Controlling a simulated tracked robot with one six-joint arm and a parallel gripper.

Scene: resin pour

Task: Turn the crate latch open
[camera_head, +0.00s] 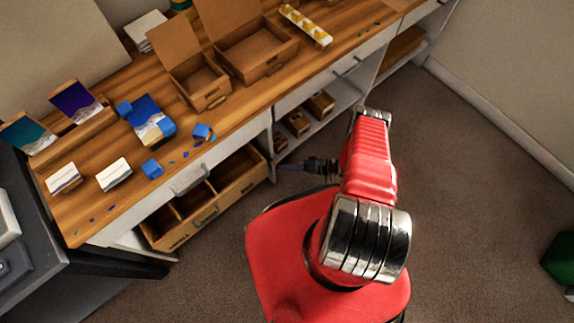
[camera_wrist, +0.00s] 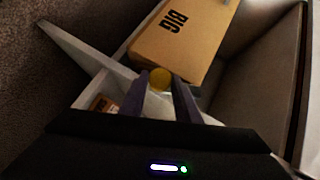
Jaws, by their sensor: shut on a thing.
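The crate (camera_wrist: 190,45) is a tan box marked "BIG", seen at an angle in the wrist view. A round yellow knob, which looks like the latch (camera_wrist: 160,77), sits by the crate's near edge. My gripper (camera_wrist: 161,84) has its two dark purple fingers on either side of the knob, shut on it. The fingers partly hide the knob's lower side, and its turn angle cannot be told. In the head view my gripper (camera_head: 285,167) reaches left, low beside the bench shelves. The latch is not distinguishable there.
A large divided crate (camera_head: 213,205) stands under the bench, left of my gripper. Small boxes (camera_head: 298,122) sit on the shelf behind it. The wooden bench (camera_head: 130,205) carries open boxes and blue pieces.

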